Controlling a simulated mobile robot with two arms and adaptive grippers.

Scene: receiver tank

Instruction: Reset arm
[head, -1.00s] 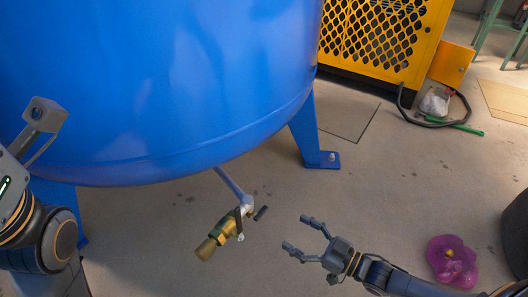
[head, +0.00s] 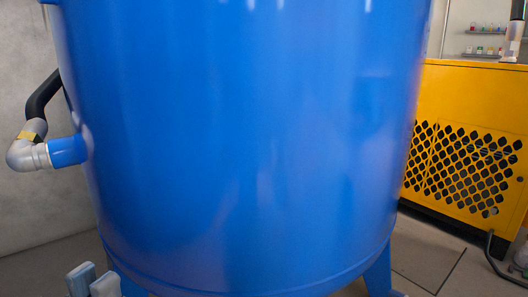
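The blue receiver tank (head: 250,150) fills the middle of the head view. What look like two grey fingertips of my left gripper (head: 92,283) stick up at the bottom left edge, in front of the tank's lower left side. They are close together, and the rest of that gripper is cut off, so its opening is unclear. No object shows between them. My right gripper is out of the picture. The brass valve under the tank is out of the picture.
A grey elbow pipe (head: 28,152) joins the tank's left side, with a black hose (head: 42,95) above it. A yellow cabinet with mesh openings (head: 470,110) stands at the right. Shelves with small items (head: 484,40) are behind it. Some floor (head: 425,250) shows at the lower right.

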